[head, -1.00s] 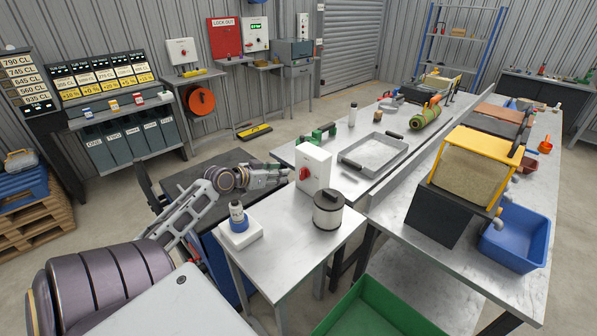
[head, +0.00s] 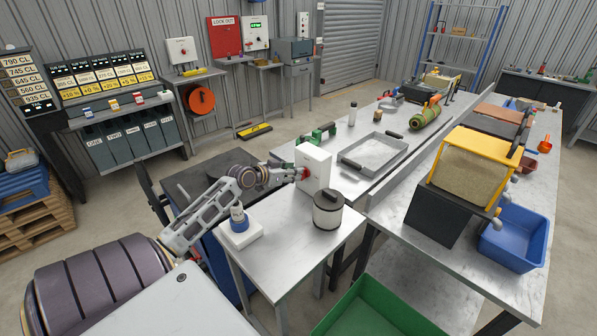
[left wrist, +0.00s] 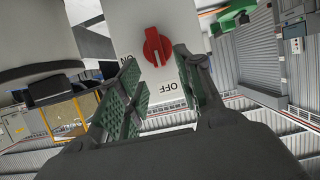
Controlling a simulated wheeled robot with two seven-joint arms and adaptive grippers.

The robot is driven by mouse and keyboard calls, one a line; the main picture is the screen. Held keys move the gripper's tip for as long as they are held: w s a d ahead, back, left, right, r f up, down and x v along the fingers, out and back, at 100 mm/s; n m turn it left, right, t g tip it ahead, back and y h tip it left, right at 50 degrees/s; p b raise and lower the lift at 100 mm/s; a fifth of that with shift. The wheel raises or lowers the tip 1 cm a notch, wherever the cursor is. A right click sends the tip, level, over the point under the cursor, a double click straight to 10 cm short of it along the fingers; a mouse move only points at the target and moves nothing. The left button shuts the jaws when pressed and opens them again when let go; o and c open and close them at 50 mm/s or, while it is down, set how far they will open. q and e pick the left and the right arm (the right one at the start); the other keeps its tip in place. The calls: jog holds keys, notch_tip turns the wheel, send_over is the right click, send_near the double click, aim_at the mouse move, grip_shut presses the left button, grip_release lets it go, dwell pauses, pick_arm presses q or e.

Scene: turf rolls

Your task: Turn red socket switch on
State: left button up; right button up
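A white socket box (head: 316,166) stands upright at the back of the small metal table, with a red rotary switch (head: 306,174) on its left face. In the left wrist view the red switch (left wrist: 157,46) appears beyond and between my fingertips, with ON lettering to its left and OFF lettering below right, both upside down. My left gripper (head: 299,174) is at the switch, its green-padded fingers (left wrist: 156,68) spread apart on either side of it. I cannot tell whether the fingers touch it. My right gripper is not in view.
A dark-lidded canister (head: 328,210) stands on the small table (head: 283,262), right of the box. A small bottle (head: 238,217) on a white block is near my left arm. A metal tray (head: 376,153) lies on the long table behind. A green bin (head: 375,312) is in front.

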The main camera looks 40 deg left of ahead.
aim_at(303, 174)
pick_arm(q)
jog(key=shift+x, duration=1.8)
jog(key=shift+c, duration=0.3)
grip_shut()
